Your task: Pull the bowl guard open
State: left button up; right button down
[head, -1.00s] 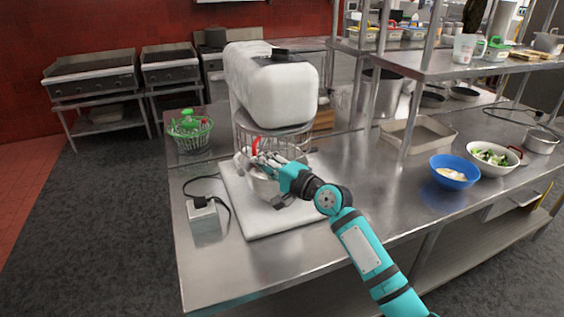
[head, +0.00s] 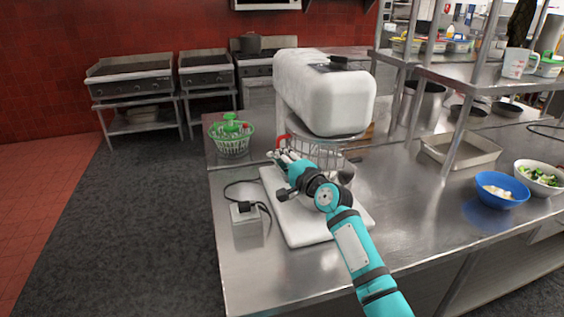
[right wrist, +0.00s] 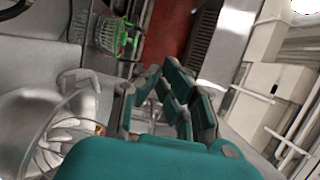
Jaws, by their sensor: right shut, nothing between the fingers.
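The white stand mixer (head: 320,95) stands on the steel counter. Its wire bowl guard (head: 318,151) hangs below the head, with a red handle (head: 281,141) at its left side. Part of the steel bowl (head: 346,174) shows behind my right arm. My right gripper (head: 279,156) is just below the red handle, at the guard's left; whether it touches is unclear. In the right wrist view its fingers (right wrist: 165,95) are shut and empty, and the bowl with a whisk-like tool (right wrist: 45,135) is at left. My left gripper is not in view.
A white board (head: 300,227) lies under the mixer. A plug box (head: 246,215) with a black cord is left of it. A green basket (head: 231,138) stands behind. A blue bowl (head: 496,192) and steel shelving are at right.

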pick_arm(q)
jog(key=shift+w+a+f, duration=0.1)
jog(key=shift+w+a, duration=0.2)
pick_arm(e)
jog(key=shift+w+a, duration=0.4)
jog(key=shift+w, duration=0.1)
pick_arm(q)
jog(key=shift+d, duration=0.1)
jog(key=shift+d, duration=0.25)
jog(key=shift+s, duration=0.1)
pick_arm(e)
jog(key=shift+s, duration=0.1)
